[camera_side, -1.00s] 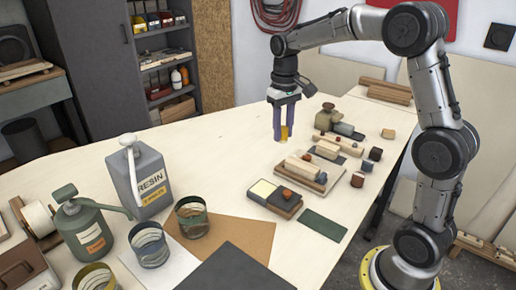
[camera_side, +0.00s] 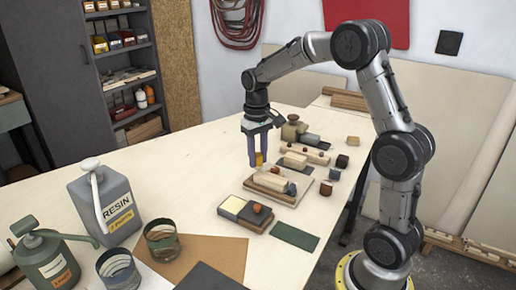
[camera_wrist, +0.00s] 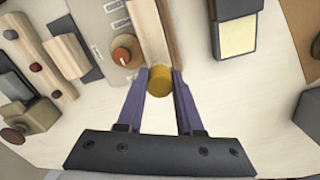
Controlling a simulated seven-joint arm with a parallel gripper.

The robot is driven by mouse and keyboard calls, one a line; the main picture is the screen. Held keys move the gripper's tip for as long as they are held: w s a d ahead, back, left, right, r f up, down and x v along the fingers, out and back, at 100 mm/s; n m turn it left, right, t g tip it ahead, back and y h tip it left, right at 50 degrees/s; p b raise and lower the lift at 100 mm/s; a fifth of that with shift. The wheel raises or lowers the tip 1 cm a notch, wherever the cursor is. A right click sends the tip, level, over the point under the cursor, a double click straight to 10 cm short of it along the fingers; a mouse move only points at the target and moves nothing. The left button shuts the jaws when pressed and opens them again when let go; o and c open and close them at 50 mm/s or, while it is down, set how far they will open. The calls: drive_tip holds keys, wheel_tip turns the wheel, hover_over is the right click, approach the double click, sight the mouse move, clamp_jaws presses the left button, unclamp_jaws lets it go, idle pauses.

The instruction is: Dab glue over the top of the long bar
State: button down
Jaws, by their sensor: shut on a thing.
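My gripper (camera_side: 257,162) points down and is shut on a short yellow cylinder (camera_wrist: 160,82), which also shows in the side view (camera_side: 259,159). In the side view it hangs just behind a pale wooden bar (camera_side: 271,182) lying on a board. In the wrist view, a bar (camera_wrist: 151,35) runs out of the frame just beyond the cylinder. Whether they touch, I cannot tell. Another long pale bar (camera_side: 306,153) with dark red knobs lies farther back; it also shows at left in the wrist view (camera_wrist: 62,70). I cannot tell which is the task's long bar.
A dark box with a pale yellow pad (camera_side: 232,205) and a green mat (camera_side: 295,235) lie in front. A resin can (camera_side: 104,205), a green pump can (camera_side: 45,262) and open tins (camera_side: 162,243) stand at left. The tabletop left of my gripper is clear.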

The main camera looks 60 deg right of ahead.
sight(285, 182)
drive_tip(key=shift+s+f, duration=0.3)
drive_tip(key=shift+f, duration=0.2)
drive_tip(key=shift+s+f, duration=0.3)
drive_tip(key=shift+f, duration=0.2)
drive_tip(key=shift+s, duration=3.75)
drive_tip(key=shift+w, duration=4.45)
drive_tip(key=shift+s+r, duration=0.1)
drive_tip(key=shift+r, duration=3.95)
